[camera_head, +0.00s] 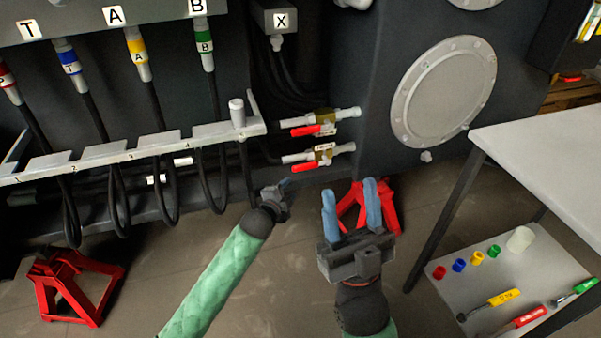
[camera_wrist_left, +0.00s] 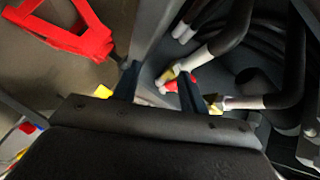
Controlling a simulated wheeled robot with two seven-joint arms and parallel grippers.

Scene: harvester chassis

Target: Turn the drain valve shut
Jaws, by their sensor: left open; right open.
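Two brass valves with red lever handles, an upper one (camera_head: 325,116) and a lower one (camera_head: 323,151), sit on the chassis wall in the head view. Both levers lie roughly along their pipes. Each has a small white tag; I cannot read which is the drain valve. My left gripper (camera_head: 286,184) is open, below and left of the lower valve and apart from it in the head view. In the left wrist view, its fingers (camera_wrist_left: 158,74) frame a red handle (camera_wrist_left: 180,82), with nothing clearly gripped. My right gripper (camera_head: 350,196) is open and empty, lower right of the valves.
A slotted rail (camera_head: 100,158) with hanging hoses runs left of the valves. Red stands (camera_head: 70,288) are on the floor, one behind my right gripper. A grey table (camera_head: 550,150) with a lower shelf of coloured caps and tools (camera_head: 500,290) stands right.

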